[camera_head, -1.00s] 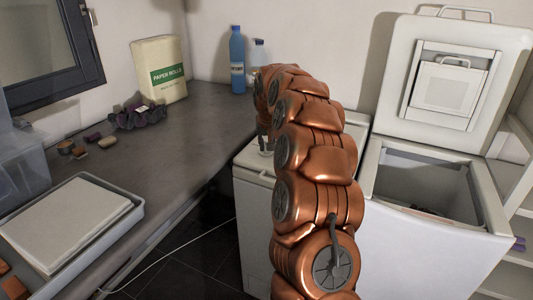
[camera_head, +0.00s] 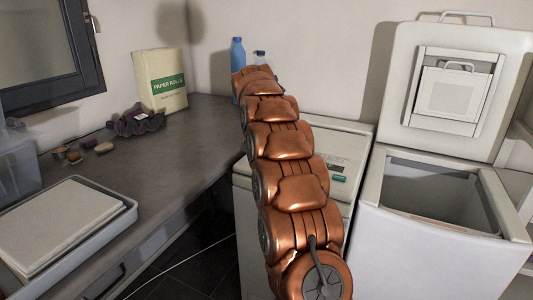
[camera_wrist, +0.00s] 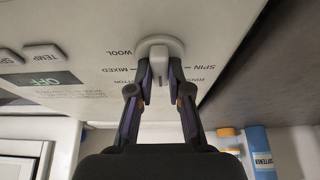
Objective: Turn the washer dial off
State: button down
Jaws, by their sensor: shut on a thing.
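The washer dial (camera_wrist: 174,46) is a round pale knob with a raised grip, on the white control panel at the top of the wrist view. Labels such as WOOL, MIXED and SPIN surround it, upside down. My gripper (camera_wrist: 160,74) is shut on the dial's grip, one dark finger on each side. A small green-lit display (camera_wrist: 46,79) lies to the left; its text is hard to read. In the head view, the closed left toploader (camera_head: 345,140) stands behind my copper arm, which hides the dial and my gripper.
The right toploader (camera_head: 440,255) stands with its lid up (camera_head: 455,85). In the wrist view, a softener bottle (camera_wrist: 260,155) stands lower right.

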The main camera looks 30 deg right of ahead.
dwell(0.3)
jog(key=c, duration=1.1)
grip_release()
jog(key=v, duration=1.2)
